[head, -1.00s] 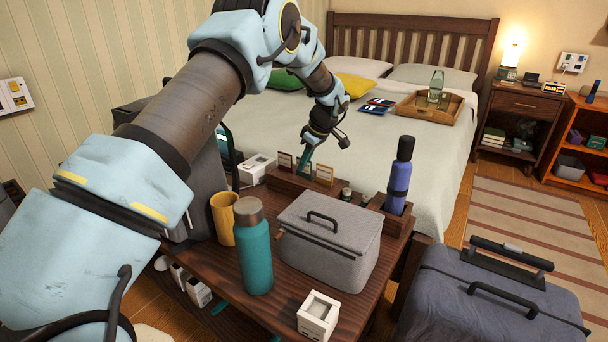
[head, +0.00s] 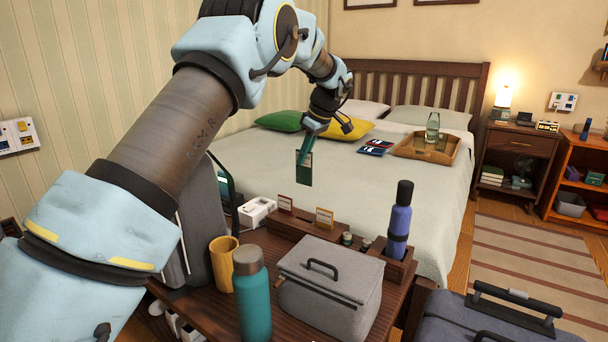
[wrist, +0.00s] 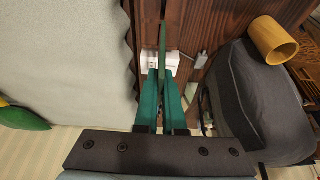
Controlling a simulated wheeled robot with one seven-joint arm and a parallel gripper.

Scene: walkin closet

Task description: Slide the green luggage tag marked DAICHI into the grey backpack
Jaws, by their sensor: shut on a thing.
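My gripper (head: 309,146) is shut on a dark green luggage tag (head: 304,169) and holds it in the air above the back edge of the wooden table. In the wrist view the tag (wrist: 163,45) shows edge-on between my gripper's teal fingers (wrist: 164,85). I cannot read its marking. The grey backpack (head: 200,215) stands upright at the left of the table, partly hidden behind my arm. In the wrist view the backpack (wrist: 265,100) is at the right, apart from the tag. Its opening is not clear in either view.
A yellow cup (head: 222,262), a teal bottle (head: 252,298) and a grey lunch box (head: 332,280) stand on the table. A white box (head: 256,211) sits beside the backpack. A blue bottle (head: 399,225) stands at the right.

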